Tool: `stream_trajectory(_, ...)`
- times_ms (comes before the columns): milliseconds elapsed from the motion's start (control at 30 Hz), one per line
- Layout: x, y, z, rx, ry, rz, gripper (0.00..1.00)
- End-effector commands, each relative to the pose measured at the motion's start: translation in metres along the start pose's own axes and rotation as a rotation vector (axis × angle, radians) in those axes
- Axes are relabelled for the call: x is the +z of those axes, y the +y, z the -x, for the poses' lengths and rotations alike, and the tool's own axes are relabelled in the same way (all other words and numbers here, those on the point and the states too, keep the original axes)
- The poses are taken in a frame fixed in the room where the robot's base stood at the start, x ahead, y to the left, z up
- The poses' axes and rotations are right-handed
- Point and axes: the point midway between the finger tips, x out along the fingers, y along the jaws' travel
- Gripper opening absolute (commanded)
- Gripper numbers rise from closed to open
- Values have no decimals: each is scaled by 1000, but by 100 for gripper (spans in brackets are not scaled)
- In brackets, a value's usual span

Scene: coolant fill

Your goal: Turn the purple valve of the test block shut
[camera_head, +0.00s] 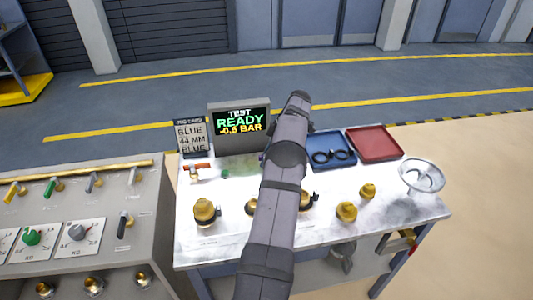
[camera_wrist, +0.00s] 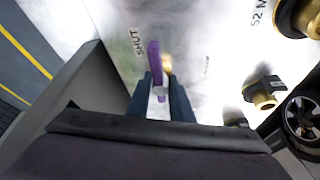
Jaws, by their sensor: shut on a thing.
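The purple valve (camera_wrist: 154,57) shows in the wrist view as a purple lever, with brass (camera_wrist: 167,64) beside it, on the white bench top. My gripper (camera_wrist: 160,88) is shut on the purple lever; part of the lever shows between and beyond the dark fingers. A label reading SHUT (camera_wrist: 137,41) lies on the surface just left of the lever's far end. In the head view my arm hides the gripper and the purple valve.
The test screen (camera_head: 240,120) reads TEST READY, -0.5 BAR. A blue tray (camera_head: 331,137) and a red tray (camera_head: 375,144) lie at the back right. Brass fittings (camera_head: 205,211) stand along the bench front. A valve panel (camera_head: 75,205) stands at the left.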

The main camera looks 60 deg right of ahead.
Motion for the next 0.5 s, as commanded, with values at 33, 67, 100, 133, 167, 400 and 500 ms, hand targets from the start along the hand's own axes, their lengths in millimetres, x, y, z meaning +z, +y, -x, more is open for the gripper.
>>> stream_trajectory(33,-1,0,2,-4,-1,12,0)
stream_trajectory(67,-1,0,2,-6,-1,18,0)
stream_trajectory(100,-1,0,1,-9,-1,24,0)
stream_trajectory(133,-1,0,1,-10,-1,29,0)
stream_trajectory(167,-1,0,1,-12,-1,33,0)
stream_trajectory(400,0,0,1,-16,-1,44,0)
stream_trajectory(500,0,0,0,-16,-1,43,0)
